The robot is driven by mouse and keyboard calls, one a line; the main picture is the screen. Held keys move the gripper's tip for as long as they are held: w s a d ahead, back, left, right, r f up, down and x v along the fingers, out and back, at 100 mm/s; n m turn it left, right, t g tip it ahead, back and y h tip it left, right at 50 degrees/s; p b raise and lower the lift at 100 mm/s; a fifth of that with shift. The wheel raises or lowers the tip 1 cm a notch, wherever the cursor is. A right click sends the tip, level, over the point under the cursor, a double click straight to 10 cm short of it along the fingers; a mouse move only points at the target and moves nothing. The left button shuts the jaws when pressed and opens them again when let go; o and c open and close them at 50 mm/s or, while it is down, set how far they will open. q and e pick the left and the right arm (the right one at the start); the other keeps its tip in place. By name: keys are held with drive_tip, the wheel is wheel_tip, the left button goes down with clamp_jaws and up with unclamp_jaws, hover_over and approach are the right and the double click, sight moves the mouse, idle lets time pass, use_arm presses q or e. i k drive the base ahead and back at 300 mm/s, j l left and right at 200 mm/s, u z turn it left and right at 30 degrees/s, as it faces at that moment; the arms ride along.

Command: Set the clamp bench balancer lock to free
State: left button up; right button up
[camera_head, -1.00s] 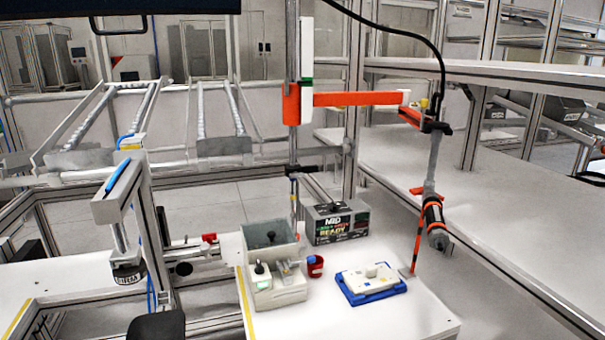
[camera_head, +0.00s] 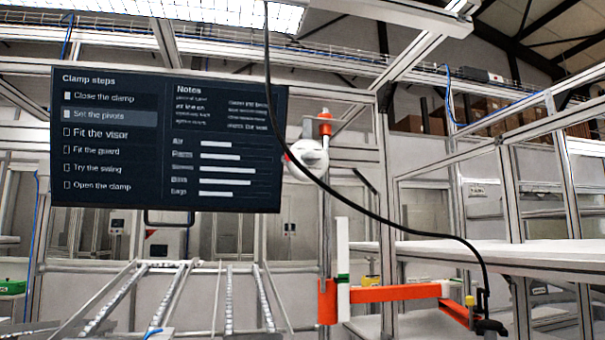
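A vertical post (camera_head: 327,220) stands right of centre and carries a horizontal orange arm (camera_head: 395,293). A white upright strip (camera_head: 343,268) with a green band stands beside the post above the arm. A rounded white unit (camera_head: 308,153) with a red spot is at the upper post, under an orange cap (camera_head: 324,124). I cannot tell which part is the balancer lock or its setting. A black fitting (camera_head: 487,324) shows at the arm's right end; the tool below it is out of frame. Neither of my grippers is in view.
A dark screen (camera_head: 168,140) lists clamp steps, with "Set the pivots" highlighted. A black cable (camera_head: 350,208) runs down across the post to the arm's end. Roller rails (camera_head: 228,300) lie below the screen. A white shelf (camera_head: 480,252) is at the right.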

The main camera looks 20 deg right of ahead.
sight(287, 158)
drive_tip(key=i+j+z, duration=0.15)
drive_tip(key=j+z, duration=0.3)
drive_tip(key=i+j+z, duration=0.1)
drive_tip(key=j+z, duration=0.75)
drive_tip(key=i+l+u, duration=0.1)
drive_tip(key=l+u, duration=0.55)
drive_tip(key=l, duration=0.2)
drive_tip(key=i, duration=0.05)
